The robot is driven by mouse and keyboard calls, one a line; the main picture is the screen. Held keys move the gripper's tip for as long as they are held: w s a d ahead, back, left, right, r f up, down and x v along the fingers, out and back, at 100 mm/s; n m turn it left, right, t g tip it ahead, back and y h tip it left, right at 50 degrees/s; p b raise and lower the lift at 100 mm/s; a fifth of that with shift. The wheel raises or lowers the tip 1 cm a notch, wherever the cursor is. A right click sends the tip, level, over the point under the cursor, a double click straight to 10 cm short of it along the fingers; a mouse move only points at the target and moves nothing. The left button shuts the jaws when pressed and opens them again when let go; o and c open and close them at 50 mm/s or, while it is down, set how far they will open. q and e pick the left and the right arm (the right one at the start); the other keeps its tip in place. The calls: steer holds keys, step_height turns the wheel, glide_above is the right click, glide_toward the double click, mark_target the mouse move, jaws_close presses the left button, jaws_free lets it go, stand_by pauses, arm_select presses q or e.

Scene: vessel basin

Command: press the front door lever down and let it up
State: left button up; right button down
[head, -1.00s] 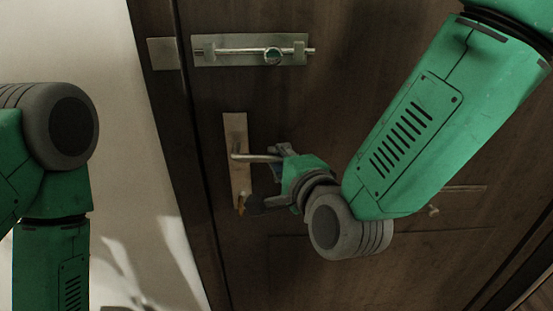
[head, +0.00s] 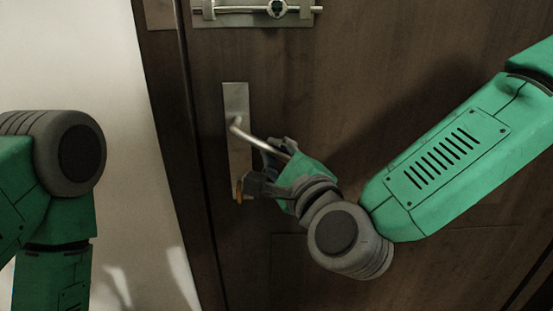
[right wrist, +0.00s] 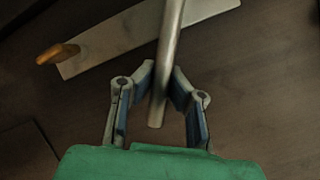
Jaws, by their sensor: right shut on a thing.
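The front door lever (head: 251,139) is a metal bar on a tall metal plate (head: 237,101) at the left side of the dark wooden door. It slopes down to the right from its pivot. My right gripper (head: 270,165) is shut on the lever near its free end. In the right wrist view the lever (right wrist: 171,40) runs between the two fingers of that gripper (right wrist: 164,84), and its tip shows inside the jaws. My left arm shows at the left edge of the head view, but its gripper is out of view.
A sliding bolt (head: 250,11) sits on the door above the lever. A small orange-brown knob (right wrist: 58,54) is at the lower end of the lever plate, close to my right gripper. A pale wall (head: 100,60) is to the left of the door.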

steer(key=shift+s+a+r+y, duration=0.1)
steer(key=shift+s+a+y, duration=0.25)
steer(key=shift+a, duration=0.15)
steer(key=c, duration=1.6)
jaws_free()
steer(key=shift+o, duration=0.3)
steer(key=shift+s+a, duration=0.15)
steer(key=shift+a, duration=0.3)
steer(key=shift+d, duration=0.25)
steer(key=shift+w+d, duration=0.2)
steer(key=shift+d, duration=0.35)
steer(key=v, duration=0.7)
steer(key=shift+s, duration=0.3)
